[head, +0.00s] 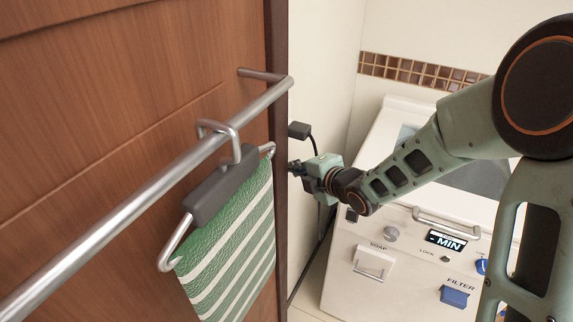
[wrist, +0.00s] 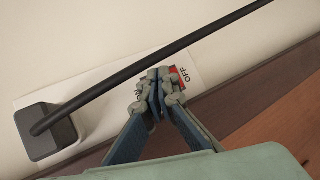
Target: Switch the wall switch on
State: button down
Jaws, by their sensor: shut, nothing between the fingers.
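A dark plug (wrist: 45,132) with a black cable (wrist: 150,65) sits on the wall by the plate; the plug also shows in the head view (head: 299,130). The wooden panel (head: 120,70) bears a metal rail (head: 150,195) and a striped green towel (head: 232,235). A white washing machine (head: 350,235) stands below my arm.

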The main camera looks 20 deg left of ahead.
jog(key=shift+d, duration=0.1)
jog(key=shift+d+f, duration=0.1)
jog(key=shift+d, duration=0.55)
jog(key=shift+s+d+f, duration=0.15)
jog(key=shift+d+f, duration=0.05)
jog(key=shift+d, duration=1.05)
jog(key=shift+s+d+f, duration=0.1)
jog(key=shift+d+f, duration=0.05)
jog(key=shift+d, duration=1.1)
